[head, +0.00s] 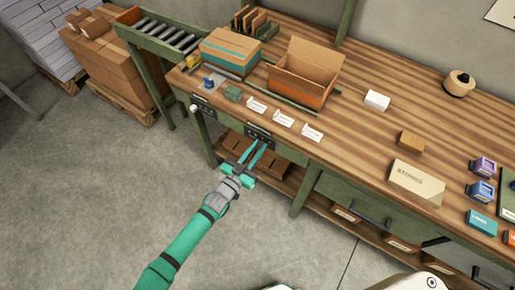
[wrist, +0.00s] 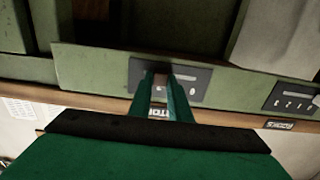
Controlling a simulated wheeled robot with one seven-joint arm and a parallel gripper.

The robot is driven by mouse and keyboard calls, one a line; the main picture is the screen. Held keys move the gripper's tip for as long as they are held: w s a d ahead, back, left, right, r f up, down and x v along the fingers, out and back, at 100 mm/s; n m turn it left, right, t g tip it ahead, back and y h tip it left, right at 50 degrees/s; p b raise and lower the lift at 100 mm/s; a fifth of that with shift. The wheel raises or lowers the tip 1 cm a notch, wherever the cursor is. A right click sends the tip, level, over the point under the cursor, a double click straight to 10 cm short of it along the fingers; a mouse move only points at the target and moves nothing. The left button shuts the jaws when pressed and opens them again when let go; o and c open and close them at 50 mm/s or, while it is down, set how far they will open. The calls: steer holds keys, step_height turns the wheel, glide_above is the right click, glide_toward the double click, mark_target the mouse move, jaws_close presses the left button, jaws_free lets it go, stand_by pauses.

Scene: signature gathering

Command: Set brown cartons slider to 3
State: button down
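A dark slider panel (head: 260,136) is set in the green front edge of the workbench. It shows in the wrist view (wrist: 194,83) with a pale slot and small marks; the numbers are too small to read. My gripper (head: 262,147) reaches up to this panel from below. In the wrist view its two green fingers (wrist: 162,80) stand in front of the panel with a narrow gap between the tips. A dark brown patch shows in the gap; I cannot tell whether the fingers grip a knob. The fingers partly hide the label below, with only a few letters showing.
A second dark panel (wrist: 290,98) with digits sits to the right in the wrist view, and to the left in the head view (head: 203,105). Open carton (head: 300,85), teal-taped carton (head: 230,55) and white cards (head: 284,119) stand on the bench.

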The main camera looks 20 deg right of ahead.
steer(key=shift+s+d, duration=0.95)
steer(key=shift+s, duration=0.3)
steer(key=c, duration=1.6)
jaws_free()
steer(key=shift+d, duration=0.1)
steer(key=shift+c, duration=0.2)
steer(key=shift+a, duration=0.25)
glide_toward(270, 145)
steer(key=v, duration=0.4)
steer(key=shift+s+a, duration=0.2)
steer(key=shift+s, duration=0.05)
steer(key=shift+a, duration=0.1)
